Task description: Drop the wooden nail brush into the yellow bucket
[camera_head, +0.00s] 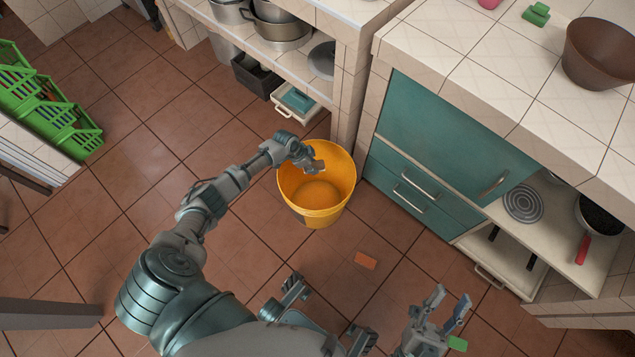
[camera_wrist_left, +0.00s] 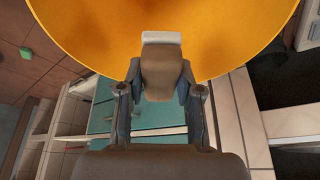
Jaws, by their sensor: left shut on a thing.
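The yellow bucket (camera_head: 318,212) stands upright on the tiled floor beside the teal cabinet, and its open mouth faces up. My left gripper (camera_head: 313,163) is over the bucket's mouth. It is shut on the wooden nail brush (camera_head: 318,166), which shows small and greyish-brown there. In the left wrist view, the brush (camera_wrist_left: 162,70) is a brown block with a pale end, between the two fingers of the left gripper (camera_wrist_left: 160,85). The bucket's yellow wall (camera_wrist_left: 85,25) fills the top behind it. My right gripper (camera_head: 448,302) is open and apart from the bucket at the lower right.
A flat orange piece (camera_head: 366,260) lies on the floor near the bucket. The teal cabinet (camera_head: 430,160) and counter stand to the right, with a brown bowl (camera_head: 600,55) on top. Shelves with pots (camera_head: 280,30) are behind. A green crate (camera_head: 50,105) is at left.

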